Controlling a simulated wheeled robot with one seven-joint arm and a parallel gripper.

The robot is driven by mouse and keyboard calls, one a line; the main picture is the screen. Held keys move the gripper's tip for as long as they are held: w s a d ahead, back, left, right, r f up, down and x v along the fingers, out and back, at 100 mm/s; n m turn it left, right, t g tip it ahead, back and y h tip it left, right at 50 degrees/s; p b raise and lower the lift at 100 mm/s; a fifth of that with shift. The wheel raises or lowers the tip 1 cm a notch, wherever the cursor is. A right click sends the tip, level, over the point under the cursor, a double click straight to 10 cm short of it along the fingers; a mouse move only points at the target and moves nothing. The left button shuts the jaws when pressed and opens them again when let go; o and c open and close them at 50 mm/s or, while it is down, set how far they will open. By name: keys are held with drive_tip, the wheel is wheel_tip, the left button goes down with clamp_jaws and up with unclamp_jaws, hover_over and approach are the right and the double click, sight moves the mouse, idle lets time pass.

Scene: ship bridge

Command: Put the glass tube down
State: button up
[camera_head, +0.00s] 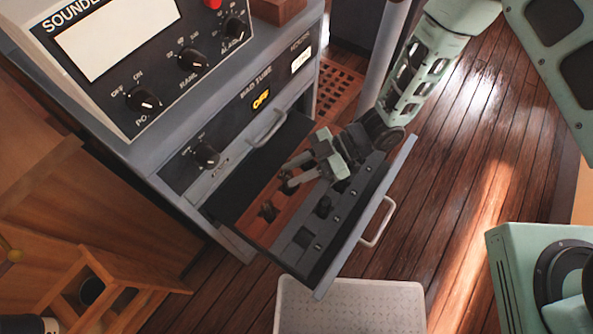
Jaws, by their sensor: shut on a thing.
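My gripper (286,179) is over the open drawer (366,222), reaching in from the upper right with its fingers pointing left. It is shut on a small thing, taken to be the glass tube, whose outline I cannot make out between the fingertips. The drawer holds a reddish-brown section on the left with a dark fitting (268,211). I cannot tell whether the held thing touches the drawer floor.
The grey cabinet (160,150) with a sounder unit (110,60) on top stands at left. A light perforated tray or step (350,305) lies below the drawer. A wooden rack (110,285) is at lower left.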

drive_tip(key=shift+f, duration=0.65)
drive_tip(key=shift+f, duration=0.25)
drive_tip(key=o, duration=0.7)
drive_tip(key=shift+r, duration=0.1)
drive_tip(key=shift+r, duration=0.2)
drive_tip(key=p+v, duration=0.2)
drive_tip(key=v, duration=0.5)
drive_tip(key=shift+w+d, duration=0.15)
drive_tip(key=shift+d, duration=0.1)
